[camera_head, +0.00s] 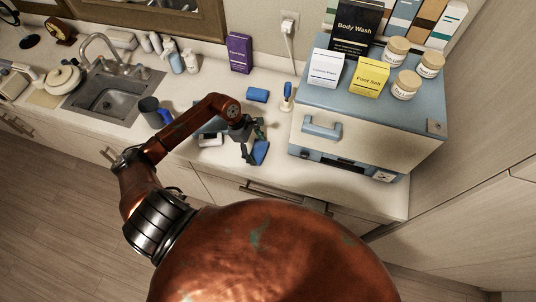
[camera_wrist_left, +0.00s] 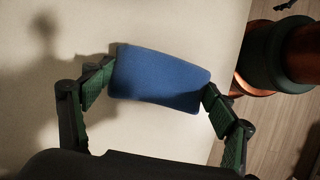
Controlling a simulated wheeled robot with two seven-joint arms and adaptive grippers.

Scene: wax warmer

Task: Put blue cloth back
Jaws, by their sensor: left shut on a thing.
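The blue cloth (camera_head: 261,152) is a small blue folded piece at the front of the counter, left of the warmer cabinet. It also fills the middle of the left wrist view (camera_wrist_left: 160,78), tilted slightly, with a finger at each end. My left gripper (camera_head: 254,147) is shut on it. Whether the cloth touches the counter is hard to tell. A second blue block-like piece (camera_head: 257,95) lies farther back on the counter. My right gripper does not show.
The white and blue cabinet (camera_head: 365,140) with boxes and jars on top stands to the right. A blue-handled tool (camera_head: 287,96) stands beside it. A dark mug (camera_head: 154,112), a small white-sided item (camera_head: 210,140) and the sink (camera_head: 105,97) are to the left.

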